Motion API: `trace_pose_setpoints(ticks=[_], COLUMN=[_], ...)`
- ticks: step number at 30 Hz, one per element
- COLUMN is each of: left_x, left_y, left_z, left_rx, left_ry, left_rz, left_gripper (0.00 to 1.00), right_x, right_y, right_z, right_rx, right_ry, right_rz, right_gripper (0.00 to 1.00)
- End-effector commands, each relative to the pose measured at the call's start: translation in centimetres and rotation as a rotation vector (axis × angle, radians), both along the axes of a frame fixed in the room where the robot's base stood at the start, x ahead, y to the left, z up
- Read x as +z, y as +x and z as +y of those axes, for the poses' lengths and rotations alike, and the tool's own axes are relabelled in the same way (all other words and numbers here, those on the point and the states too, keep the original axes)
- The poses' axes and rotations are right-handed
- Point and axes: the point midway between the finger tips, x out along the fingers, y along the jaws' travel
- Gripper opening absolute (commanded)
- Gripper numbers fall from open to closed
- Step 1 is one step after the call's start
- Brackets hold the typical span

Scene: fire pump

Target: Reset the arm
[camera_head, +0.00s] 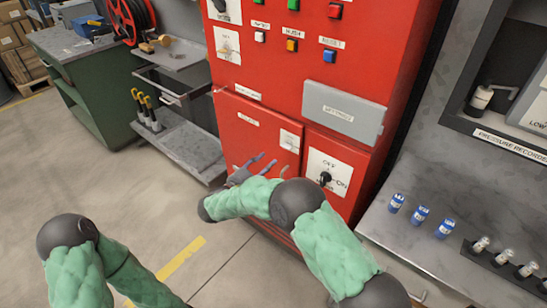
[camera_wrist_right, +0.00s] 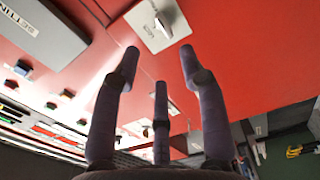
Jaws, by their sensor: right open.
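My right gripper (camera_head: 257,168) is in front of the lower door of the red pump cabinet (camera_head: 385,35), left of a rotary switch (camera_head: 325,179) on a white plate marked ON. In the right wrist view, its three dark fingers (camera_wrist_right: 159,62) are spread apart with nothing between them. They point toward the red panel, where a white plate with a grey latch (camera_wrist_right: 162,22) lies beyond the fingertips. I cannot tell if any finger touches the cabinet. My left arm shows at the lower left, but its gripper is outside the view.
A grey box (camera_head: 343,113) juts from the cabinet, below coloured buttons. Right, a grey bench (camera_head: 400,240) holds blue cylinders (camera_head: 420,214) and a fitting rack (camera_head: 505,258). Left stand a grey cart (camera_head: 190,145) and a green workbench (camera_head: 105,115). The floor in front is clear.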

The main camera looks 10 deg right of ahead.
Motion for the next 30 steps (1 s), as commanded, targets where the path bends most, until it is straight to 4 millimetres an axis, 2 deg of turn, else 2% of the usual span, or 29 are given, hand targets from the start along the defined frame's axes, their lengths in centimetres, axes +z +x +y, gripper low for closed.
trace_pose_setpoints(ticks=[6,19,22,26,29,30], left_x=[0.0,0.0,0.1,0.5,1.0,1.2], left_y=[0.0,0.0,0.0,0.0,0.0,0.0], left_z=[0.0,0.0,0.0,0.0,0.0,0.0], left_rx=[0.0,0.0,0.0,0.0,0.0,0.0], left_ry=[0.0,0.0,0.0,0.0,0.0,0.0], left_rz=[0.0,0.0,0.0,0.0,0.0,0.0], left_gripper=[0.4,0.4,0.4,0.4,0.4,0.4], right_x=[0.0,0.0,-0.6,-4.3,-9.3,-11.6], right_y=[-0.8,-0.8,-0.9,-1.6,-3.5,-4.6], right_z=[1.0,1.0,0.7,-0.7,-2.4,-3.1], right_rx=[-0.001,-0.001,-0.004,-0.019,-0.041,-0.052], right_ry=[-0.001,0.0,0.006,0.058,0.144,0.19], right_rz=[-0.001,0.0,0.023,0.163,0.353,0.436], right_gripper=[0.42,0.42,0.42,0.42,0.42,0.42])
